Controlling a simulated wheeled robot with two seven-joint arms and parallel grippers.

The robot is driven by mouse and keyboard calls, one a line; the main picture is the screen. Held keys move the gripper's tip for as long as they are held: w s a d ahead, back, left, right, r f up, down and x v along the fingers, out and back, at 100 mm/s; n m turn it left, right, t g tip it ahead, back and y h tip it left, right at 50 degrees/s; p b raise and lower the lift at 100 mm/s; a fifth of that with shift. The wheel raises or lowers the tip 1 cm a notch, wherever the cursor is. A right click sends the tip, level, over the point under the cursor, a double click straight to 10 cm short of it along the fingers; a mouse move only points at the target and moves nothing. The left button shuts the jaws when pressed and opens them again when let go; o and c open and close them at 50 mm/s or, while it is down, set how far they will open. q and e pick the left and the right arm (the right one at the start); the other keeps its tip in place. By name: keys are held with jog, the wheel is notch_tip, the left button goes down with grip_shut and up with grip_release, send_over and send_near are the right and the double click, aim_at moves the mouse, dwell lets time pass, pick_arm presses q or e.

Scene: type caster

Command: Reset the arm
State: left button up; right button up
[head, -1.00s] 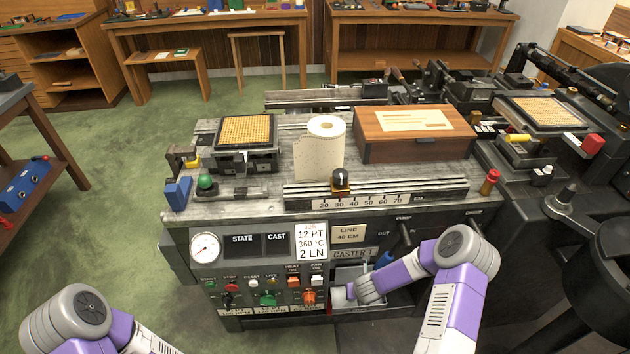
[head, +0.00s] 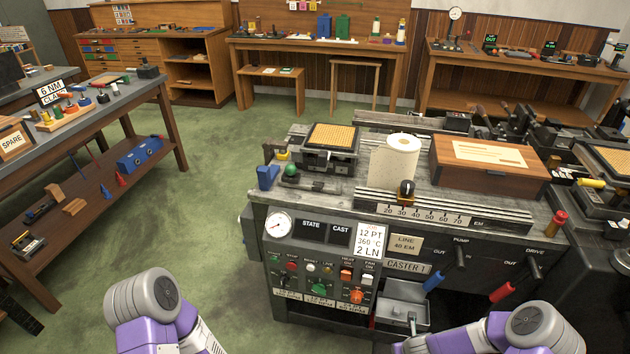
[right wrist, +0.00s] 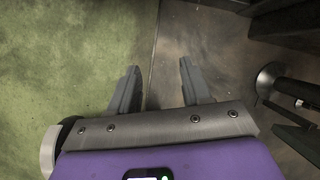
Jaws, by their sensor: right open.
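My right arm (head: 500,335) comes in at the bottom right of the head view, low in front of the caster machine (head: 320,262). Its gripper is cut off or hidden there. In the right wrist view my right gripper (right wrist: 158,85) is open and empty, its two grey fingers apart over the floor where green carpet meets grey slab. My left arm (head: 160,315) shows at the bottom left of the head view, bent beside the machine. My left gripper is out of view.
The machine's metal tray (head: 403,310) is at its lower front, below the blue-handled lever (head: 436,280) and red-handled lever (head: 503,290). A workbench (head: 130,95) stands at the left. Green carpet (head: 190,215) between them is clear. A black round post (right wrist: 270,80) is right of the gripper.

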pick_arm(q)
jog(key=shift+w+r+p, duration=0.15)
jog(key=shift+r+p, duration=0.6)
jog(key=shift+r, duration=0.05)
pick_arm(e)
jog(key=s+a+r+n+g+y, duration=0.2)
jog(key=s+a+n, duration=0.6)
jog(key=n, duration=0.8)
jog(key=s+a+r+n+g+y, duration=0.1)
jog(key=s+a+n, duration=0.7)
jog(key=n, duration=0.8)
jog(key=shift+s+a+r+g+y, duration=0.3)
jog(key=shift+a+r+g+y, duration=0.1)
jog(key=shift+a+r+y, duration=0.35)
